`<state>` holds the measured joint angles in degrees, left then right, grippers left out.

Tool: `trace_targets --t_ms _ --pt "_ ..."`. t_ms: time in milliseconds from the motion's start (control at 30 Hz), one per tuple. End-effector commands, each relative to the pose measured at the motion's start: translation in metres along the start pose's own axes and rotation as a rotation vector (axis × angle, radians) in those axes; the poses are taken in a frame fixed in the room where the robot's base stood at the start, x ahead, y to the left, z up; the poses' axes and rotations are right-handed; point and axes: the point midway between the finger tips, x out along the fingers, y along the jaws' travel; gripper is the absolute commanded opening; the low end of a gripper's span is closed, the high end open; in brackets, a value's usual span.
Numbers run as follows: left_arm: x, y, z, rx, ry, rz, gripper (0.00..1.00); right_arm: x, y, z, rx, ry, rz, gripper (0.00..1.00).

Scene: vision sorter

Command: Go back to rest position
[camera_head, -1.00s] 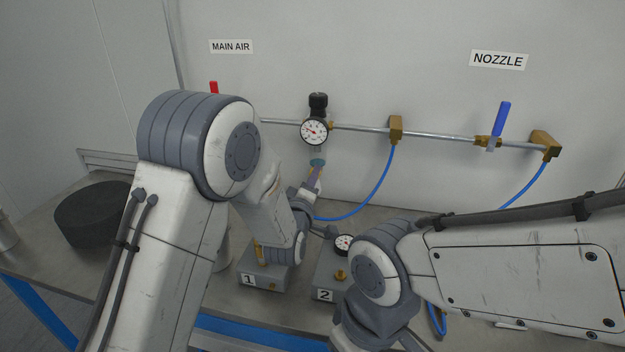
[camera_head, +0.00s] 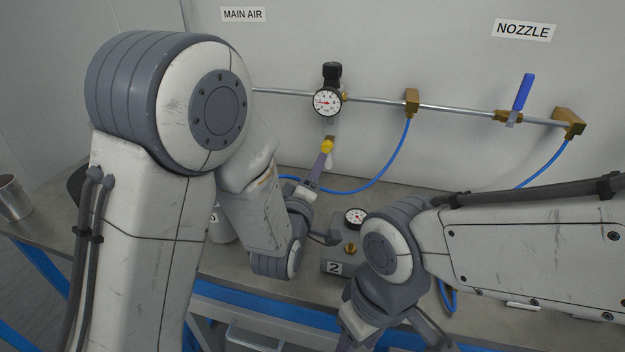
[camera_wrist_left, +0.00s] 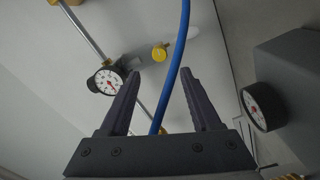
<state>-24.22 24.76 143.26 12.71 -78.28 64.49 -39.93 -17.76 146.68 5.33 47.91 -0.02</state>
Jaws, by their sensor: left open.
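My left gripper (camera_head: 321,164) is raised between the bench and the wall pipe, below the pressure gauge (camera_head: 327,102), partly seen behind my left forearm. In the left wrist view it (camera_wrist_left: 160,73) is open, with no object gripped. A blue hose (camera_wrist_left: 180,60) crosses the gap between its fingers there; I cannot tell how far beyond them it lies. A yellow round piece (camera_head: 327,146) shows by the fingertips, and also ahead of them in the wrist view (camera_wrist_left: 159,53). My right arm is folded at lower right; its gripper is not clearly made out.
The wall pipe (camera_head: 460,109) carries a blue-handled valve (camera_head: 522,92) under the NOZZLE label (camera_head: 523,30). Box 2 (camera_head: 334,267), with a small gauge (camera_head: 355,216), stands on the bench near my right elbow. A metal cup (camera_head: 13,198) stands far left.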

Motion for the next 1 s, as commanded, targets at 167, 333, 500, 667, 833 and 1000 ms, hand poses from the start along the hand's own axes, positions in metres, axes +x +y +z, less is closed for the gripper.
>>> trace_targets --t_ms 167,333,500,667,833,1000 --pt "-0.015 0.0 0.0 -0.001 0.002 0.001 0.64 0.004 0.0 0.0 0.0 0.0 0.0 0.53" --pt "-0.017 0.0 -0.001 -0.001 0.002 0.001 0.64 0.003 0.0 0.0 0.0 0.0 0.0 0.53" --pt "-0.016 0.001 0.0 0.001 -0.001 -0.002 0.64 0.003 0.0 0.0 0.0 0.0 0.0 0.53" --pt "-0.019 0.005 0.011 0.061 -0.068 -0.068 0.64 -0.004 0.0 0.0 0.0 0.0 0.0 0.53" --pt "-0.041 0.008 0.042 0.251 -0.285 -0.236 0.64 -0.02 -0.002 -0.001 0.0 0.0 0.0 0.53" --pt "-0.091 0.009 0.071 0.494 -0.579 -0.384 0.64 -0.035 -0.003 -0.002 0.0 0.0 0.0 0.53"
